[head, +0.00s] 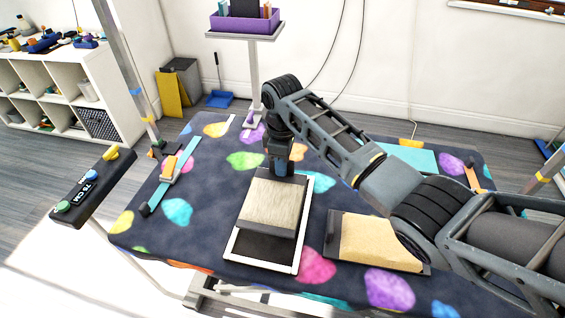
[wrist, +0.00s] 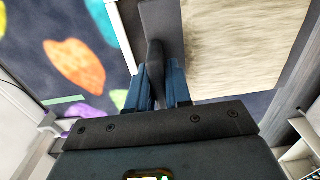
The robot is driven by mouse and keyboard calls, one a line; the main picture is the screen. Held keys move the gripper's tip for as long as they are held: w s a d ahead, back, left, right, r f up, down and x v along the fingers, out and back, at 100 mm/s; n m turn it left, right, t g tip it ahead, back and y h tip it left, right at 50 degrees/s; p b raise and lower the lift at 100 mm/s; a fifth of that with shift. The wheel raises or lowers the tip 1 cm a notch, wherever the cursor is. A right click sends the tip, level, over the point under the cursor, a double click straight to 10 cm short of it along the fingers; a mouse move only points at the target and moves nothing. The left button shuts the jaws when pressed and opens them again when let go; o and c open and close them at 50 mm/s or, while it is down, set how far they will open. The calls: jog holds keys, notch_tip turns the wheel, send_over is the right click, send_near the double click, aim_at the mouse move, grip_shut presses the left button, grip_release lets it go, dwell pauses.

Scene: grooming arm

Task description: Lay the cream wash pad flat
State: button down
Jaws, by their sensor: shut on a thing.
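The cream wash pad (head: 270,205) has a furry cream face and a dark grey border. It sits over the far part of a white-rimmed dark frame (head: 262,265) on the table. The near part of the frame shows bare. My gripper (head: 281,172) is at the pad's far edge, pointing down, shut on its dark border. The wrist view shows the fingers (wrist: 160,85) pinching that border, with the furry face (wrist: 235,45) beside them. The pad looks face up; I cannot tell whether it touches the frame or is slightly tilted above it.
A second, tan pad (head: 380,243) with a dark border lies to the right, partly behind my arm. The table (head: 205,215) has a dark cloth with coloured blotches. A strap with an orange piece (head: 168,168) lies at left. The cloth left of the frame is clear.

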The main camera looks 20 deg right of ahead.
aim_at(282, 178)
jog(key=shift+r+p, duration=0.1)
jog(key=shift+p, duration=0.25)
jog(key=shift+a+f+b, duration=0.1)
jog(key=shift+f+b, duration=1.65)
jog(key=shift+f, duration=1.05)
jog(key=shift+f, duration=0.25)
jog(key=c, duration=1)
grip_release()
jog(key=shift+o, duration=0.2)
jog(key=shift+r, duration=0.1)
notch_tip(282, 178, up, 8)
jog(key=shift+f, duration=0.2)
